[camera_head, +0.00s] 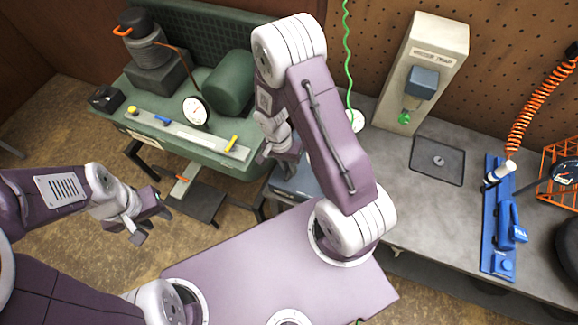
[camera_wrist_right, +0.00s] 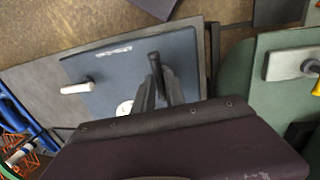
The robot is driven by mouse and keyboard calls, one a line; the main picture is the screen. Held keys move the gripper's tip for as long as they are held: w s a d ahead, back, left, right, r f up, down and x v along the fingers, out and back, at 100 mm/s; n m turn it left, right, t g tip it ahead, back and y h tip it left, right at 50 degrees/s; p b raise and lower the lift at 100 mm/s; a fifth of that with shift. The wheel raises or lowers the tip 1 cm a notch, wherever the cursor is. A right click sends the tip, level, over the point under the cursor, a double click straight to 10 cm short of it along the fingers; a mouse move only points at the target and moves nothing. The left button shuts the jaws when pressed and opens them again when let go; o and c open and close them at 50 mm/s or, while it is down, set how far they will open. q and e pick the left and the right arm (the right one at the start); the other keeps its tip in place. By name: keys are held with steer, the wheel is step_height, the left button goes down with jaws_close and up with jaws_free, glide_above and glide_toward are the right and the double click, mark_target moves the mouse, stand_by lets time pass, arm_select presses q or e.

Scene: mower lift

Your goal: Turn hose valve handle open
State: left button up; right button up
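My right gripper (camera_wrist_right: 158,82) points down over a blue-grey panel (camera_wrist_right: 190,70) with white lettering. A dark upright lever (camera_wrist_right: 155,62) stands between its two fingers; whether they touch it is unclear. A white-tipped handle (camera_wrist_right: 77,88) sticks out on the panel's left side, and a white disc (camera_wrist_right: 124,107) shows beside the fingers. I cannot tell which part is the hose valve handle. In the head view the right gripper (camera_head: 284,160) and the panel (camera_head: 292,192) are partly hidden by my arm. My left gripper (camera_head: 152,226) is empty over the floor, its fingers apart.
A green bench (camera_head: 205,148) with a gauge (camera_head: 195,111) and a green cylinder stands at the back left. A grey counter (camera_head: 450,220) on the right holds a blue stand (camera_head: 497,220) and an orange rack (camera_head: 560,175). A green hose (camera_head: 347,50) hangs at the wall.

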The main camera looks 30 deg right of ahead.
steer(key=shift+o, duration=1.2)
step_height(320, 180, up, 9)
steer(key=w+a, duration=0.1)
steer(key=shift+w+b, duration=0.15)
steer(key=shift+b, duration=0.2)
